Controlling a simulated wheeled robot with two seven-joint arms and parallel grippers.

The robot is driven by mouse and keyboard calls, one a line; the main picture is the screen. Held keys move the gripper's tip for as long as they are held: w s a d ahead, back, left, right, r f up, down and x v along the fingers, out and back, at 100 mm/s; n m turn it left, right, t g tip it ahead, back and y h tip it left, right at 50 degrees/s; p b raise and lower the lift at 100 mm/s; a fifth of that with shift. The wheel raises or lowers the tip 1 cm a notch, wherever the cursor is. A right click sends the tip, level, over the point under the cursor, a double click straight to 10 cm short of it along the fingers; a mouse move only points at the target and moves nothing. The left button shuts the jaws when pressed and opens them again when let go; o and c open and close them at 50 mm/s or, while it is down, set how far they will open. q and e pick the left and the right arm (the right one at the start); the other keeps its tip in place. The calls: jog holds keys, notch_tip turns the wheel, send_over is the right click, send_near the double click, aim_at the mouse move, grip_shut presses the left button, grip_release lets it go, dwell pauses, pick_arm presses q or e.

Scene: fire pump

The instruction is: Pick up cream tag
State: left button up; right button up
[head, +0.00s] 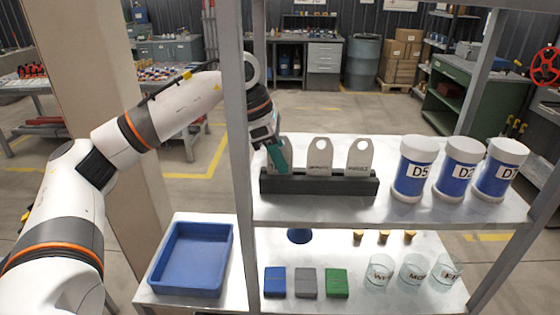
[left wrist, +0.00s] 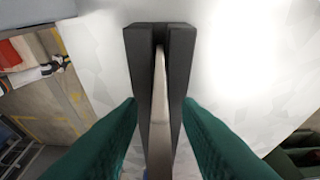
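Three pale tags with round holes stand upright in a black slotted holder (head: 320,186) on the upper shelf. The left tag (head: 286,147) is partly hidden by my left gripper (head: 276,156); the middle tag (head: 320,156) and right tag (head: 359,156) are clear and bear dark print. Their shades are close in the head view. In the left wrist view, one cream tag (left wrist: 160,110) shows edge-on in the holder (left wrist: 140,50). My left gripper's teal fingers (left wrist: 160,120) are spread on either side of it, with gaps. My right gripper is out of view.
White-and-blue labelled jars (head: 414,170) stand right of the holder. A shelf post (head: 238,130) rises close to my left arm. The lower shelf holds a blue tray (head: 158,262), coloured blocks (head: 306,282) and clear beakers (head: 413,270).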

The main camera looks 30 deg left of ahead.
pick_arm(q)
grip_shut()
